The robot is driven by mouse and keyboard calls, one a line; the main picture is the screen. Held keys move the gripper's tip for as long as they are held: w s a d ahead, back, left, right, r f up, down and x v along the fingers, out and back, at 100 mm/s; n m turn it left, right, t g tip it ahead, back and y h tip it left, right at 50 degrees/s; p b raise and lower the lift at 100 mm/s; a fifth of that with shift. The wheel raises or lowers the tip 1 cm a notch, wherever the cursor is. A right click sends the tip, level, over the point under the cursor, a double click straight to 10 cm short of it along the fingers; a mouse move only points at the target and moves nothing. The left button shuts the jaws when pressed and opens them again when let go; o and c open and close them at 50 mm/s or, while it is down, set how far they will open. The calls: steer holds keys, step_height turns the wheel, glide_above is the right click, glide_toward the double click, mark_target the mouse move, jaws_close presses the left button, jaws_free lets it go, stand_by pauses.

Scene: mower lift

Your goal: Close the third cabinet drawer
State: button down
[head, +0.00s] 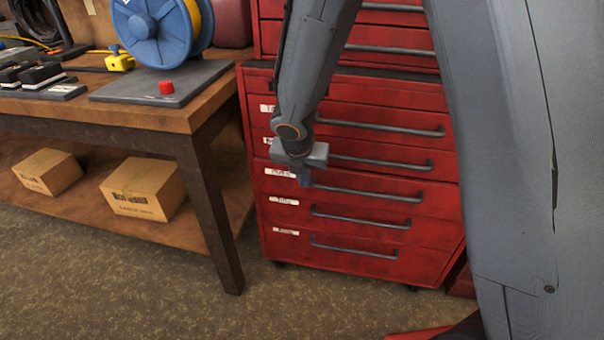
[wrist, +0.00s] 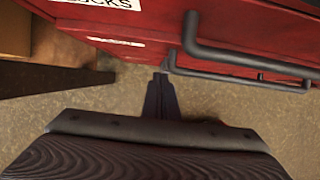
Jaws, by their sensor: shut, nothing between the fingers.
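The red cabinet (head: 350,265) stands in the middle of the head view, with several drawers with grey bar handles and white labels. Counting down its lower section, the third drawer (head: 385,208) has a handle (head: 370,193) and a label at its left. I cannot tell whether this drawer stands a little out. My gripper (head: 304,180) is in front of the drawer fronts, near the left end of that handle. In the wrist view, my gripper (wrist: 162,82) is shut and empty, near the left ends of two bar handles (wrist: 245,57). Contact with the cabinet is unclear.
A wooden workbench (head: 185,119) stands left of the cabinet, with a blue reel (head: 155,30) on top and two cardboard boxes (head: 143,190) on its lower shelf. My arm covers part of the cabinet.

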steer(key=shift+w+d+p, duration=0.15)
steer(key=shift+w+d, duration=0.05)
steer(key=shift+w, duration=0.45)
steer(key=shift+w+d+p, duration=0.2)
steer(key=shift+w+d, duration=0.05)
steer(key=shift+w, duration=0.35)
steer(key=shift+w+d+p, duration=0.15)
steer(key=shift+w+d, duration=0.05)
steer(key=shift+w, duration=0.45)
steer(key=w+p, duration=0.2)
steer(key=shift+d+r+p, duration=0.15)
steer(key=shift+d+p, duration=0.15)
steer(key=shift+s, duration=0.1)
